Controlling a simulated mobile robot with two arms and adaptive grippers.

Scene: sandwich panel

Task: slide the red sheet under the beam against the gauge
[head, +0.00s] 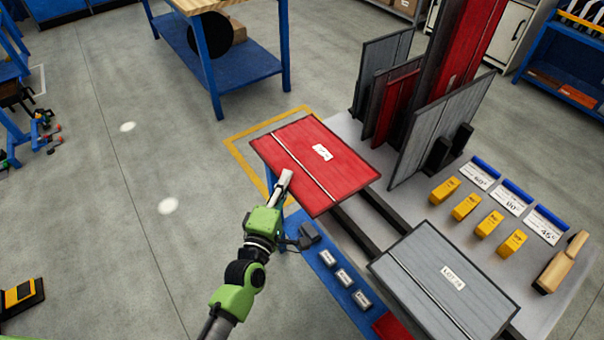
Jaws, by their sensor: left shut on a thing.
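A red sheet (332,174) with a pale groove and a small white label lies roughly level at the table's far left corner, partly overhanging its edge. My left gripper (286,181) is shut on the sheet's near left edge, and its green arm comes in from below. The fingertips are partly hidden at the sheet. I cannot tell whether the sheet rests on the table or is held slightly above it. I cannot make out a beam or a gauge for certain. My right gripper is not in view.
Grey and red panels (437,124) stand upright at the back of the grey table. A grey sheet (443,283) lies in front, with dark rails (366,224) between. Several yellow blocks (467,206) and a wooden-handled tool (561,263) are right. Floor at left is open.

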